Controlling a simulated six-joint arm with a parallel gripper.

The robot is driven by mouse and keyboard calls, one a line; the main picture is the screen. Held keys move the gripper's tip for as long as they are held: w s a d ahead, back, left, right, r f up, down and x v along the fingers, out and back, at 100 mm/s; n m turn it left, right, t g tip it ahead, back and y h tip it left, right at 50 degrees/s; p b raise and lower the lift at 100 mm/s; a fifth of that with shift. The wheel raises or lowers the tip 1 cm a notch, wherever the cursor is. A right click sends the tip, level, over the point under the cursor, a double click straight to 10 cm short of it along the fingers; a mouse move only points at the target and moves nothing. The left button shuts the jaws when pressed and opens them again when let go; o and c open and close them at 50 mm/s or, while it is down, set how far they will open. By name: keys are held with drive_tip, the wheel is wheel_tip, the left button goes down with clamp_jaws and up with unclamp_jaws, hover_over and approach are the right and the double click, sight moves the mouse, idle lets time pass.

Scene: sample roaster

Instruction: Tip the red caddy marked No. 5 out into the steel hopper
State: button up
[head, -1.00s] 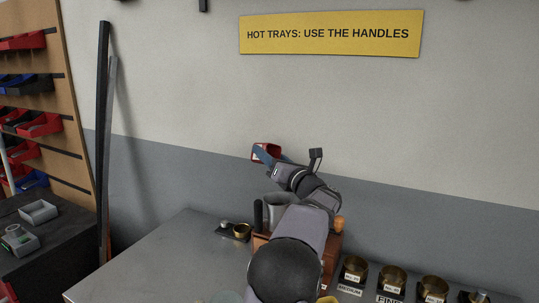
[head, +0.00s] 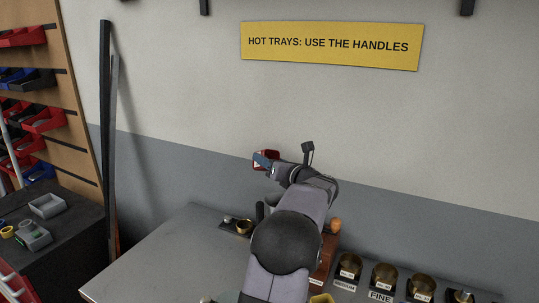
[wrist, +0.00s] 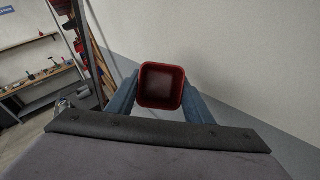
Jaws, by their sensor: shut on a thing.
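The red caddy (head: 271,155) is held in the air by my gripper (head: 263,162), in front of the wall. Its number cannot be read. In the wrist view the caddy (wrist: 161,86) sits between my two blue fingers, its square mouth facing the camera. Its inside looks dark red, and I cannot make out any contents. A grey metal vessel (head: 271,199), which looks like the steel hopper, stands on the bench below the caddy, mostly hidden behind my arm.
A brown wooden block (head: 325,262) stands beside my arm. Several brass cups (head: 384,275) with labels line the bench at right. A small dark tray with a brass cup (head: 243,227) lies left of the arm. The bench's left part (head: 165,258) is clear.

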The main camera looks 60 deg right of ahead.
drive_tip(key=shift+r+p, duration=0.65)
drive_tip(key=shift+r, duration=0.1)
drive_tip(key=shift+r+g+p, duration=0.15)
drive_tip(key=shift+g+p, duration=0.15)
drive_tip(key=shift+p, duration=0.85)
drive_tip(key=p, duration=0.3)
drive_tip(key=g+y+p, duration=0.1)
drive_tip(key=p, duration=0.3)
drive_tip(key=shift+w+f+g, duration=0.2)
drive_tip(key=shift+f+g, duration=0.1)
drive_tip(key=shift+f+y+p, duration=0.3)
drive_tip(key=shift+f+p, duration=0.05)
drive_tip(key=shift+p, duration=0.4)
drive_tip(key=shift+r+p, duration=0.65)
drive_tip(key=shift+r, duration=0.15)
drive_tip(key=shift+d+r+g+p, duration=0.1)
drive_tip(key=shift+g+p, duration=0.2)
drive_tip(key=shift+p, duration=0.6)
